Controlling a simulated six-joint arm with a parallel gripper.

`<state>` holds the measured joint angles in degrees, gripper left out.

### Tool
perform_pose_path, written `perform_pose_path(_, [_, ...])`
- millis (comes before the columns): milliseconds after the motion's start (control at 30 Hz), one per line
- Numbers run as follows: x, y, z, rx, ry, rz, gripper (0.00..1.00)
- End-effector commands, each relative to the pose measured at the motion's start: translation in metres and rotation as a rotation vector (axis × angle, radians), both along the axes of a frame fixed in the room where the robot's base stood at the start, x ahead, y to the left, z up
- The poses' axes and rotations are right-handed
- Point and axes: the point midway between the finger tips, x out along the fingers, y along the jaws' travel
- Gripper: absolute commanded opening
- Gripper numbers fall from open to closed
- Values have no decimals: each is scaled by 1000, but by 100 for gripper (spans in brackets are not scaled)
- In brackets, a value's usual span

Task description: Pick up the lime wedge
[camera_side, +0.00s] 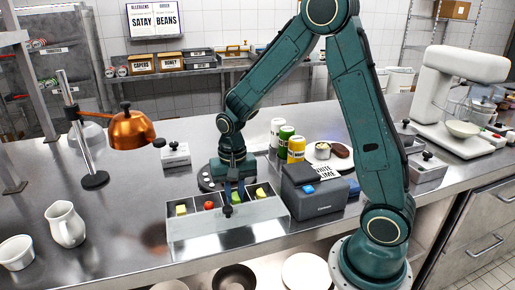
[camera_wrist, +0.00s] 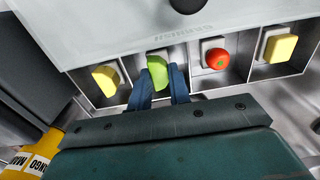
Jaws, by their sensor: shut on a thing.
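The lime wedge (camera_wrist: 155,68) is bright green and sits between my gripper's blue fingers in the wrist view. My gripper (camera_wrist: 160,84) is shut on it, down at its compartment of the garnish tray (camera_wrist: 133,66). In the side view the lime wedge (camera_side: 239,197) shows only partly behind my gripper (camera_side: 233,192), which points down into the tray (camera_side: 225,240). In the wrist view the wedge is still at a small pale block in its compartment; I cannot tell whether it is lifted clear.
Neighbouring compartments hold a red piece (camera_wrist: 216,59) and yellow pieces (camera_wrist: 280,48) (camera_wrist: 106,79). A dark printer (camera_side: 313,196) with a paper slip stands right of the tray, with bottles (camera_side: 296,149) behind. A copper lamp (camera_side: 131,130) and white jug (camera_side: 66,224) are left; counter between is clear.

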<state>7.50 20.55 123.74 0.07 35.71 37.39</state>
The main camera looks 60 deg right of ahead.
Motion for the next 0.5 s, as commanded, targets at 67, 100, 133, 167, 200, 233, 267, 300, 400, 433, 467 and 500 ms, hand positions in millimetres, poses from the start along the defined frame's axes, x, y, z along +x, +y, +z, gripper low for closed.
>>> perform_pose_path(67, [0, 0, 6, 0, -1, 0, 8])
perform_pose_path(100, [1, 0, 9, -1, -2, 0, 8])
perform_pose_path(133, [1, 0, 12, -1, -4, 0, 8])
perform_pose_path(167, [1, 0, 16, 0, -4, 0, 8])
perform_pose_path(200, [1, 0, 21, 0, -4, 0, 8])
perform_pose_path(233, [1, 0, 25, -1, -5, 0, 8])
perform_pose_path(267, [1, 0, 29, -1, -5, 0, 8])
perform_pose_path(300, [1, 0, 36, 0, -6, 0, 8])
perform_pose_path(400, [1, 0, 56, -1, -6, 0, 8])
perform_pose_path(433, [1, 0, 62, -1, -6, 0, 8])
perform_pose_path(467, [1, 0, 69, 0, -7, 0, 8])
perform_pose_path(500, [1, 0, 77, 0, -7, 0, 8])
